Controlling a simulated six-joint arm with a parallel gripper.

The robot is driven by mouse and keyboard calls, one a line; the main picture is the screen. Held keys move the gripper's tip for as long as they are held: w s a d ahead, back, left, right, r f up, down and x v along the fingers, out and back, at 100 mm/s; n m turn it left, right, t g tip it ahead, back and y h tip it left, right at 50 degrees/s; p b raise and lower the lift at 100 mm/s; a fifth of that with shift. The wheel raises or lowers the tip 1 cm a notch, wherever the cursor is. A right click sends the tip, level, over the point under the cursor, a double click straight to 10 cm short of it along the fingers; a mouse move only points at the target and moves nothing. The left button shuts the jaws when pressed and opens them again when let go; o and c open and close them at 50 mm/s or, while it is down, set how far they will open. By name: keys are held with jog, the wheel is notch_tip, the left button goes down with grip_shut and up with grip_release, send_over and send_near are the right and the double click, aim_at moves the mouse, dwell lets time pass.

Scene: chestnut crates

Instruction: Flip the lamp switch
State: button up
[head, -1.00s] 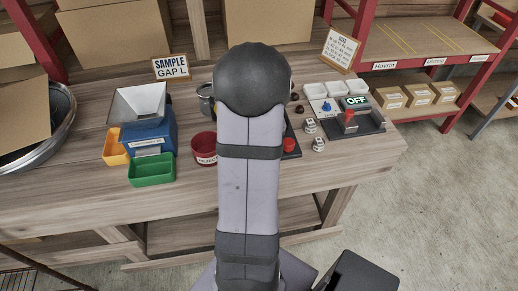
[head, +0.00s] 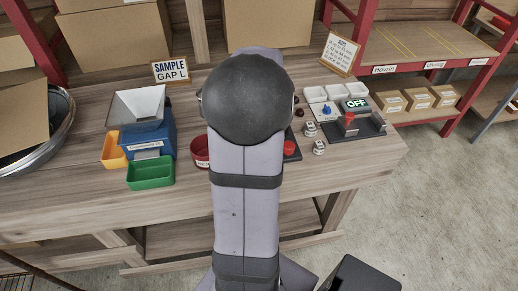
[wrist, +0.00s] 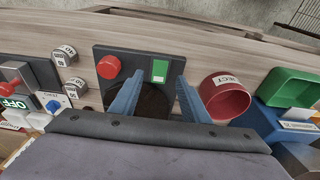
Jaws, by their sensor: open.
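No part is readably labelled as the lamp switch. A green-and-white rocker switch (wrist: 160,71) sits on a black panel (wrist: 118,58) in the wrist view, beside a red round button (wrist: 109,67). My gripper (wrist: 161,79) is open and empty, its two blue fingers above the panel with the rocker just past and between their tips. A dark round plate (wrist: 155,101) shows between the fingers. A lit OFF sign (head: 355,104) stands behind a red-topped lever (head: 350,120) on the right of the bench; the sign also shows in the wrist view (wrist: 14,103). In the head view my arm hides the rocker.
A red cup (wrist: 226,95) stands beside the right finger. A green bin (head: 151,171), a yellow bin (head: 114,150) and a blue hopper machine (head: 158,138) are on the left. Bare bench front shows.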

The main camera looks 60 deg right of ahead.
jog(key=shift+s+a+r, duration=0.15)
jog(key=shift+r, duration=0.85)
jog(key=shift+m, duration=0.3)
